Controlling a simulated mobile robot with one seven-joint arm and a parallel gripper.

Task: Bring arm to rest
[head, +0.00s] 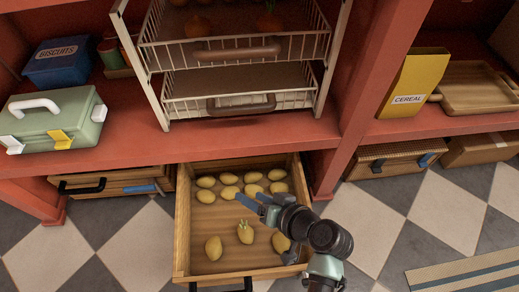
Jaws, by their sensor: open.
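My gripper (253,201) is over the open wooden drawer (183,232), with its blue fingers pointing left. It is open and I see nothing held in it. My arm comes in from the lower right and covers part of the drawer's right side. Several yellow potato-like items (228,179) lie in rows at the back of the drawer. Another with a green sprout (245,232) lies near the middle, and a plain one (213,248) lies at the front left. One more (281,242) is partly hidden by my arm.
A white wire rack (240,55) stands on the red shelf (150,115) above the drawer. A green toolbox (55,118) and blue biscuits box (58,65) are at left. A cereal box (410,85) and wooden tray (478,88) are at right. Checkered floor is bare at lower left.

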